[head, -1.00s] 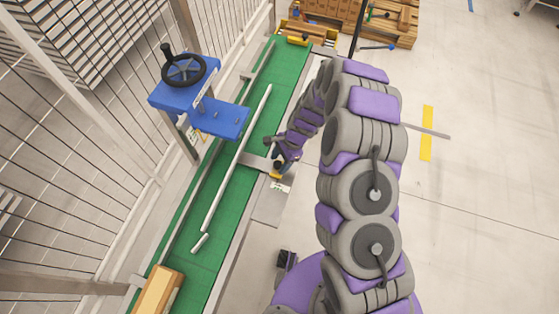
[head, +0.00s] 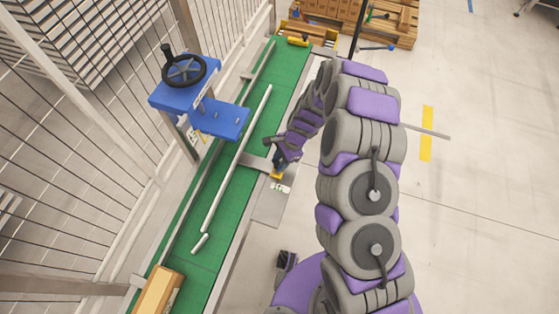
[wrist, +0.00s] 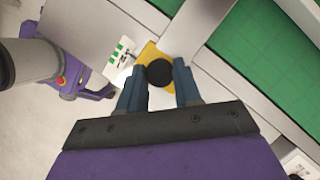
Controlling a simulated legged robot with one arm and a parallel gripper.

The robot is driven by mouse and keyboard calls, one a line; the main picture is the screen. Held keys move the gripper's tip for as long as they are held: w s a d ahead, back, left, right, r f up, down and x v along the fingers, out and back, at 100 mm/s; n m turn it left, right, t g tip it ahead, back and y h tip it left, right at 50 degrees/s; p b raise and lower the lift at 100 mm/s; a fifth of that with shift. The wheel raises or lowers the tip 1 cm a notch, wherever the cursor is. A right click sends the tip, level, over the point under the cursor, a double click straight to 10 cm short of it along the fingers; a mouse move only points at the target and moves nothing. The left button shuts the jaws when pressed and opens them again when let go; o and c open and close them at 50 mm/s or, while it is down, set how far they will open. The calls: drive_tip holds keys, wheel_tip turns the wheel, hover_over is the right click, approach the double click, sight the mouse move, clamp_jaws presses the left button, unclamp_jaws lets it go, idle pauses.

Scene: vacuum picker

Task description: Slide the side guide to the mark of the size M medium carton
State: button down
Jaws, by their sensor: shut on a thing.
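The side guide is a long pale rail (head: 222,188) running lengthwise above the green belt. A grey crossbar (head: 256,162) joins it to the near edge of the conveyor. There a yellow block (head: 277,176) carries a round black knob (wrist: 160,72). My gripper (wrist: 160,78) is shut on the knob, with one blue finger on each side. A small white card with green marks (wrist: 122,55) lies beside the yellow block; it also shows in the head view (head: 281,189). Its lettering is too small to read, so I cannot tell the M mark.
A blue head with a black handwheel (head: 184,70) stands over the belt (head: 200,258). A carton (head: 160,290) sits at the belt's lower end. A wire fence (head: 95,130) runs along the far side. The floor to the right is mostly open.

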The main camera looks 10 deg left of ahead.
drive_tip(key=shift+w, duration=0.1)
drive_tip(key=shift+d+r+p, duration=0.1)
drive_tip(key=shift+d+p, duration=0.5)
drive_tip(key=shift+p, duration=0.05)
drive_tip(key=c, duration=0.8)
unclamp_jaws()
drive_tip(key=p+v, duration=0.3)
drive_tip(key=v, duration=1.4)
